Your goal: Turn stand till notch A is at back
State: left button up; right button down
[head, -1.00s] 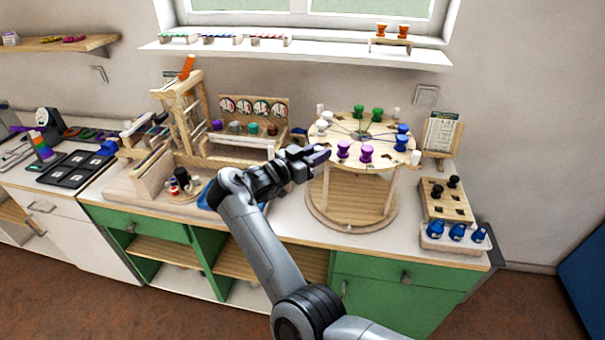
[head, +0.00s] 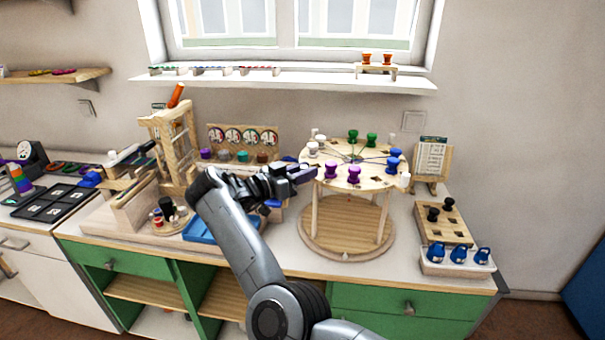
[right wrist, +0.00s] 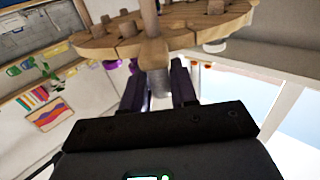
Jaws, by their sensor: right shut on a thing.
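The stand is a round wooden disc (head: 374,181) on legs above a round wooden base (head: 320,238). Purple bobbins (head: 354,173), green bobbins (head: 352,136), blue bobbins (head: 395,152) and pale ones sit around its rim. White pegs stick up at its edge. My right gripper (head: 308,173) is at the disc's left front edge. In the right wrist view its fingers (right wrist: 158,88) are shut on a pale peg (right wrist: 160,82) below the disc's rim (right wrist: 185,38). I cannot read any notch letter, so notch A's place is unclear. My left gripper is out of view.
Right of the stand are a wooden block with black knobs (head: 455,228) and a tray of blue pieces (head: 458,268). A card holder (head: 432,160) stands behind. A wooden frame (head: 175,150) and blue tray (head: 205,234) are left.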

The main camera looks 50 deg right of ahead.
jog(key=c, duration=1.3)
grip_release()
jog(key=shift+o, duration=1.3)
jog(key=shift+d, duration=0.15)
jog(key=w+a, duration=0.2)
jog(key=a, duration=0.8)
jog(key=shift+a, duration=0.3)
jog(key=shift+a+r, duration=0.1)
